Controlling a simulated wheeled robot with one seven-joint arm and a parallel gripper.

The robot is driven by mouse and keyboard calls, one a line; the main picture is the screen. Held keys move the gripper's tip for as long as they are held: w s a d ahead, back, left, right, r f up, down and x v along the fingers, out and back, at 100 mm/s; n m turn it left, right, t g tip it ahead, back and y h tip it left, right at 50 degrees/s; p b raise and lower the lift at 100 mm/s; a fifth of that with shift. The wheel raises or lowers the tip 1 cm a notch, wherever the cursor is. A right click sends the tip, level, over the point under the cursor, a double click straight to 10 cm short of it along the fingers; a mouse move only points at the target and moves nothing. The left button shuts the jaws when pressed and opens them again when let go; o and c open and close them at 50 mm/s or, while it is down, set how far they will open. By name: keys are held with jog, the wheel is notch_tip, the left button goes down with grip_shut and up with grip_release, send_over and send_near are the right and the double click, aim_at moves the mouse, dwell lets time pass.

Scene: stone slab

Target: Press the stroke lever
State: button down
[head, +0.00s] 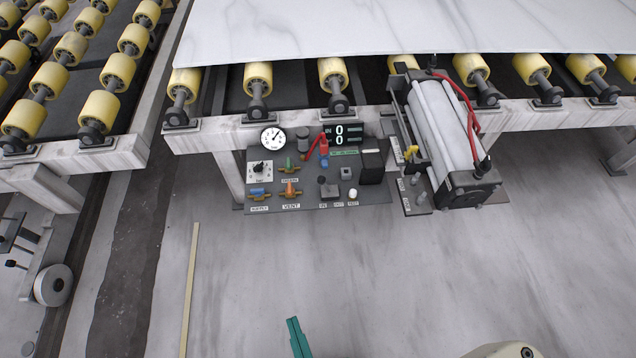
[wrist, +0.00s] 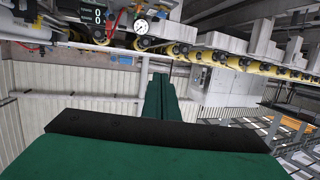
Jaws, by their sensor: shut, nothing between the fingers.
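A control panel (head: 375,200) hangs below the front rail of the roller table. It carries a black lever-like control (head: 328,187) at its lower right, which may be the stroke lever; its label is too small to read. My gripper (head: 298,338) shows as green fingers at the bottom edge of the head view, well in front of and below the panel. In the wrist view my gripper (wrist: 158,92) has its green fingers together, with nothing between them. The panel shows in the wrist view only in part, at the top left, with the digit display (wrist: 97,14).
A round gauge (head: 273,138), an orange vent valve (head: 290,191) and a blue supply valve (head: 259,192) share the panel. A large cylinder (head: 440,125) with red hoses stands to its right. A white slab (head: 400,25) lies above on yellow rollers. Floor before the panel is clear.

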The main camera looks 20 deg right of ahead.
jog(key=w+d+f+n+t+h, duration=0.25)
jog(key=w+f+n, duration=0.55)
jog(key=w+f, duration=0.7)
jog(key=w+d+f+n+h, duration=0.3)
jog(key=w+d+f+n, duration=0.1)
jog(key=w, duration=0.6)
jog(key=w+d+f+n+g+h, duration=0.1)
jog(key=w+d+f+n+h, duration=0.2)
jog(key=w, duration=0.7)
jog(key=shift+w+d+f+n+h, duration=0.45)
jog(key=shift+d+f, duration=0.3)
jog(key=shift+d, duration=0.2)
